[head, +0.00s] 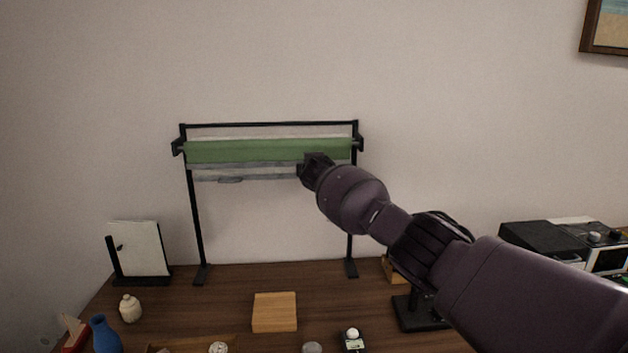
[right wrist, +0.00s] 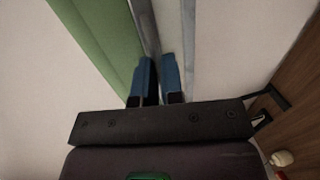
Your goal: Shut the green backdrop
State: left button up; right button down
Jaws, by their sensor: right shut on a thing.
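The green backdrop (head: 240,151) hangs as a short band near the top of a black stand (head: 197,230) at the back of the table. A grey lower bar (head: 255,171) with a small handle (head: 230,180) runs just below the green. My right gripper (head: 306,168) is at the right part of this bar. In the right wrist view, the blue fingers of the right gripper (right wrist: 158,82) are closed around a grey strip along the edge of the green backdrop (right wrist: 105,40). The gripped part is partly hidden between the fingers. My left gripper is not in view.
A white panel on a black holder (head: 140,248) stands at left, with a cream jar (head: 130,308) and blue vase (head: 104,335) in front. A wooden block (head: 275,312) lies mid-table. A black and white device (head: 570,243) is at right. Space between the stand's legs is clear.

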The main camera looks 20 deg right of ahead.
jog(key=shift+r, duration=0.5)
jog(key=c, duration=1.3)
grip_release()
jog(key=shift+f, duration=0.1)
jog(key=shift+o, duration=0.2)
jog(key=shift+f, duration=0.1)
jog(key=p+v, duration=0.3)
jog(key=v, duration=0.7)
jog(key=shift+s, duration=0.4)
jog(key=shift+a, duration=0.1)
